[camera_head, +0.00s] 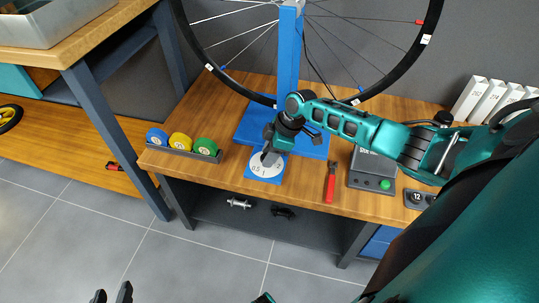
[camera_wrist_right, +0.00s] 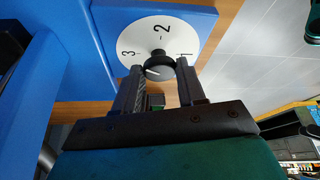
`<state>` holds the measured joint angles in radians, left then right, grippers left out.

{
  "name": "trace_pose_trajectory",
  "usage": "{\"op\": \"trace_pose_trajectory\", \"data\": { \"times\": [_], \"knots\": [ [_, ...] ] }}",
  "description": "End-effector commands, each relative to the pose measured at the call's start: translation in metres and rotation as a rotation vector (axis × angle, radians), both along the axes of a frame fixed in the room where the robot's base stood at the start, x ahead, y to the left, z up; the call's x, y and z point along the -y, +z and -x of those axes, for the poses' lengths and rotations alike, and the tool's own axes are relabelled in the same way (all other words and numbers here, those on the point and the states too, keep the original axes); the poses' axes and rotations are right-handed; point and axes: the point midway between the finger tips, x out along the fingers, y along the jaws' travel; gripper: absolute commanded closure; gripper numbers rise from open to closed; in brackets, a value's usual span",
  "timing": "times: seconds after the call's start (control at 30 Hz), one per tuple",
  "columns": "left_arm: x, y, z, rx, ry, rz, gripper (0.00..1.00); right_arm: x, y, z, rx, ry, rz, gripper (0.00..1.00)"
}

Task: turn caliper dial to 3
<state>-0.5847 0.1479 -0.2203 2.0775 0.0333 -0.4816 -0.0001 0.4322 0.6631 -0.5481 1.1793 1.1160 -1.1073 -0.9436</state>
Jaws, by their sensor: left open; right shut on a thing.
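The caliper dial (camera_head: 262,166) is a white disc on a blue plate at the front of the bench, below the blue stand. In the right wrist view the dial face (camera_wrist_right: 190,32) shows 3, 2 and 1, with a dark round knob (camera_wrist_right: 158,58) at its centre. A short white mark shows on the knob; which number it points to I cannot tell. My right gripper (camera_wrist_right: 160,72) is shut on the knob, one finger on each side. In the head view my right gripper (camera_head: 268,155) covers part of the dial. My left gripper (camera_head: 111,296) is open and empty, low over the floor.
A bicycle wheel (camera_head: 432,30) stands in the blue stand (camera_head: 288,55) behind the dial. Blue, yellow and green spools sit in a dark tray (camera_head: 208,154) to the left. A red-handled tool (camera_head: 331,183) and a grey box with a green button (camera_head: 372,180) lie to the right.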

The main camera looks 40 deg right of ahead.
Motion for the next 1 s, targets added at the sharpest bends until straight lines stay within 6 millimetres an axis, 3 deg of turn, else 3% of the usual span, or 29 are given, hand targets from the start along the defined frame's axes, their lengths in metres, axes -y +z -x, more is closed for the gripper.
{"op": "trace_pose_trajectory", "data": {
  "times": [0.2, 0.5, 1.0],
  "knots": [
    [-0.002, -0.027, 0.0, -0.003, 0.001, -0.005, 0.57, 0.001, -0.004, -0.002, 0.001, 0.196, 0.001, 0.91],
    [-0.004, -0.048, 0.004, -0.011, 0.0, -0.01, 0.57, 0.001, -0.003, -0.004, 0.001, 0.404, 0.001, 0.91],
    [-0.005, -0.058, 0.005, -0.014, 0.001, -0.01, 0.57, 0.002, -0.001, -0.004, -0.001, 0.526, 0.004, 0.91]
  ]
}}
